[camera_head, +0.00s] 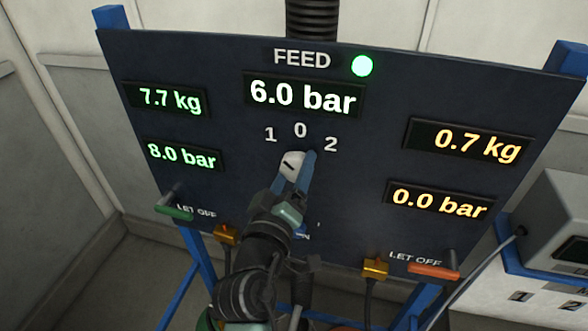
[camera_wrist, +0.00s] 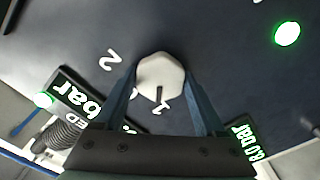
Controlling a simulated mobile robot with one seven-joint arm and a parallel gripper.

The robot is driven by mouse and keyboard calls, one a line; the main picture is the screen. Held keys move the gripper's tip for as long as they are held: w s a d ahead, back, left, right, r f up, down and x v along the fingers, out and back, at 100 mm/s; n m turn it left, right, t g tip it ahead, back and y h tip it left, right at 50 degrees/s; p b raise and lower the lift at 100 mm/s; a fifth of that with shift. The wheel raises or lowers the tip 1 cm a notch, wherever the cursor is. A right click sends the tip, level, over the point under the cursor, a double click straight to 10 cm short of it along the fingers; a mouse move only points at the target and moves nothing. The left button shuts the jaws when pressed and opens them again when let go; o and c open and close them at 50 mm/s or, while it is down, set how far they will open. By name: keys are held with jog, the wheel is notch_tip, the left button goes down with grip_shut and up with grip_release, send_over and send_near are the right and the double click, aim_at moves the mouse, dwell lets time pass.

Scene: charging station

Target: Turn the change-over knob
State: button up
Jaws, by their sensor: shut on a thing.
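The change-over knob (camera_head: 291,162) is white with a short dark mark and sits on the dark panel (camera_head: 350,150) below the figures 1, 0 and 2. In the head view its mark leans up and left, towards the 1. In the wrist view the knob (camera_wrist: 160,76) shows its mark beside the 1. My gripper (camera_head: 295,168) is shut on the knob, with one blue finger on each side. Both fingers also show in the wrist view (camera_wrist: 161,84). The FEED display (camera_head: 303,96) reads 6.0 bar, with a green lamp (camera_head: 362,66) lit beside it.
Left displays read 7.7 kg (camera_head: 169,100) and 8.0 bar in green; right ones read 0.7 kg (camera_head: 477,146) and 0.0 bar in orange. A green LET OFF handle (camera_head: 174,211) and an orange one (camera_head: 435,271) stick out low. A grey box (camera_head: 555,225) stands right.

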dwell(0.3)
jog(key=o, duration=1.3)
jog(key=shift+s, duration=0.15)
jog(key=b+v, duration=0.5)
jog(key=v, duration=0.7)
jog(key=shift+s+a, duration=0.2)
jog(key=shift+s, duration=0.15)
